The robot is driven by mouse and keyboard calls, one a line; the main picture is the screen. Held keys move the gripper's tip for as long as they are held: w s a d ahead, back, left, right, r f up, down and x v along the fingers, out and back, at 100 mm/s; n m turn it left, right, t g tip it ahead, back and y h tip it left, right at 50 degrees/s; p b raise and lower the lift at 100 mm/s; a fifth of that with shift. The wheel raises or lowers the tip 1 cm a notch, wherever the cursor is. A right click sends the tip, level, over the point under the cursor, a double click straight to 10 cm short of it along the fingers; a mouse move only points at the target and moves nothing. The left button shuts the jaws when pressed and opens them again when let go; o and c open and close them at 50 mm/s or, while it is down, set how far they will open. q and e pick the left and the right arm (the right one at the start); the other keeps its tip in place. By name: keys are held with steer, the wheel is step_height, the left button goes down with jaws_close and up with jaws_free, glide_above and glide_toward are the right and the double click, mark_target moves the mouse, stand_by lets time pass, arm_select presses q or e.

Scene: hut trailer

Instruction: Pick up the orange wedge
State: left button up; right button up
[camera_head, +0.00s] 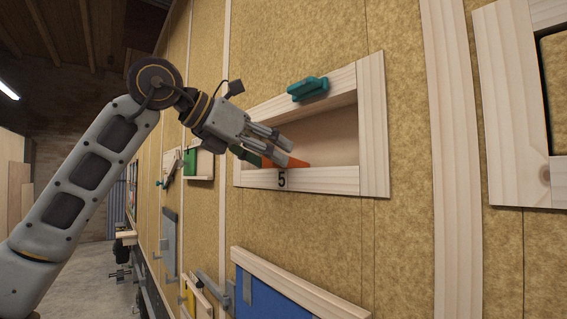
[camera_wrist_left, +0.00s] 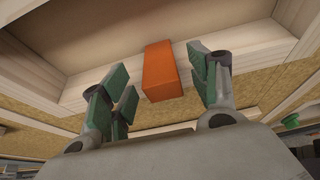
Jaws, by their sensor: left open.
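The orange wedge (camera_head: 297,163) sits in the wooden wall niche marked 5, on its lower ledge. In the head view it is partly hidden behind my left gripper (camera_head: 267,153). In the left wrist view the wedge (camera_wrist_left: 163,70) shows between the finger pads of my left gripper (camera_wrist_left: 165,90), with a gap on each side, closer to the right pads. The left gripper is open and empty. My right gripper is in neither view.
The niche frame (camera_head: 373,125) surrounds the recess, with a teal object (camera_head: 308,88) on its top board. Below is a blue panel with a wooden top edge (camera_head: 300,283). Another framed opening (camera_head: 510,100) is at the right. Green and grey items hang on the wall farther left.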

arm_select(q)
steer(key=c, duration=1.1)
steer(key=shift+r, duration=0.2)
steer(key=shift+r+b, duration=0.65)
steer(key=shift+r, duration=2.7)
steer(key=s+a+b, duration=0.4)
steer(key=s+a, duration=0.7)
steer(key=a, duration=0.5)
steer(key=shift+s+b, duration=0.35)
steer(key=shift+b, duration=0.05)
steer(key=shift+a, duration=0.1)
